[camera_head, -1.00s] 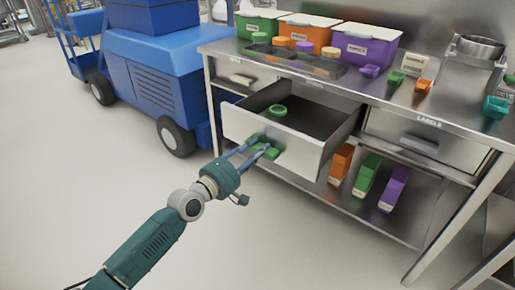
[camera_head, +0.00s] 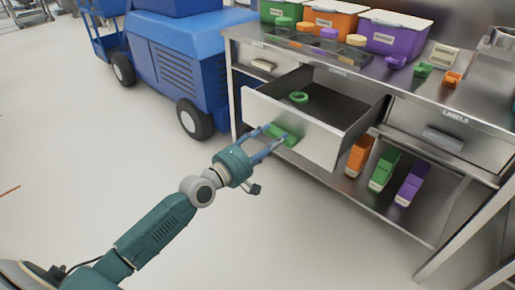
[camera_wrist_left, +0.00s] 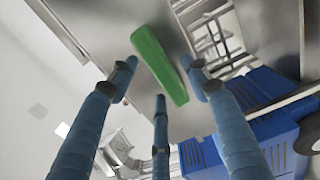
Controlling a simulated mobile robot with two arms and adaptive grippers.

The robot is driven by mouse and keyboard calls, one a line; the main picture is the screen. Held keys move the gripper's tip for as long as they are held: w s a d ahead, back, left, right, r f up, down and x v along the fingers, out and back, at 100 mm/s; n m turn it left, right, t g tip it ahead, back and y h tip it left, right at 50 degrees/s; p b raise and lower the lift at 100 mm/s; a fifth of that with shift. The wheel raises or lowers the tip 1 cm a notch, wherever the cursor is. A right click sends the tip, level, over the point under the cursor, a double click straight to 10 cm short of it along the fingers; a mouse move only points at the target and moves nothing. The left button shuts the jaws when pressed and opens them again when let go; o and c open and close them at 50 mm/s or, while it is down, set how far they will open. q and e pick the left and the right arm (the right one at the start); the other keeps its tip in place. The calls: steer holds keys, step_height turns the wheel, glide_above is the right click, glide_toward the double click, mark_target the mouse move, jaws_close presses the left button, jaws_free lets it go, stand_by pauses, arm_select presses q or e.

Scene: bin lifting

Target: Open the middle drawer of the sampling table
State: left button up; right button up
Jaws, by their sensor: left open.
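The middle drawer (camera_head: 302,127) of the sampling table (camera_head: 392,92) is pulled out, and a green ring-shaped item (camera_head: 299,97) lies inside it. Its front carries a green handle (camera_head: 287,138). My left gripper (camera_head: 275,139) is open at the handle. In the left wrist view, the green handle (camera_wrist_left: 159,63) lies ahead of the spread fingers (camera_wrist_left: 163,80), with a gap showing around it. My right gripper is not in view.
Green, orange and purple bins (camera_head: 397,33) and small scoops stand on the tabletop. A closed labels drawer (camera_head: 447,137) is at the right. Orange, green and purple holders (camera_head: 384,170) stand on the lower shelf. A blue vehicle (camera_head: 180,60) is at the left; the floor in front is clear.

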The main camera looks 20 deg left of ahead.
arm_select(q)
steer(key=v, duration=1)
steer(key=shift+s, duration=0.15)
steer(key=shift+r, duration=0.1)
